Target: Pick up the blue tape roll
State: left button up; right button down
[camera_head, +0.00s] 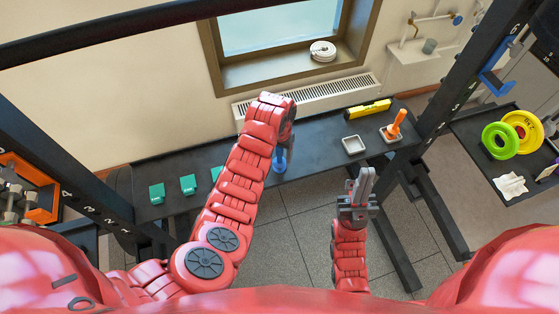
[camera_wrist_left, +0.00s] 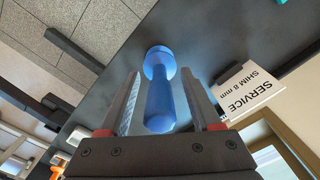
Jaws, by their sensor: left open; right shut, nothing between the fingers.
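A blue handle-like piece with a rounded, wider end (camera_wrist_left: 160,105) lies between the fingers of my left gripper (camera_wrist_left: 160,80) in the left wrist view. The fingers are open, one on each side; I cannot tell whether they touch it. In the head view the blue piece (camera_head: 279,160) shows at the front part of the dark bench, just below my left gripper (camera_head: 287,130), whose fingers are mostly hidden. I see no clear tape-roll shape. My right gripper (camera_head: 364,182) is shut and empty, pointing up in front of the bench.
The dark bench (camera_head: 318,145) holds green blocks (camera_head: 188,184), a pale tray (camera_head: 353,145), an orange-handled tool (camera_head: 397,122) and a yellow level (camera_head: 368,109). A white sign (camera_wrist_left: 245,90) stands near the left gripper. Dark rack posts (camera_head: 470,75) flank the bench.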

pick_arm(q)
jog(key=shift+f, duration=0.65)
grip_shut()
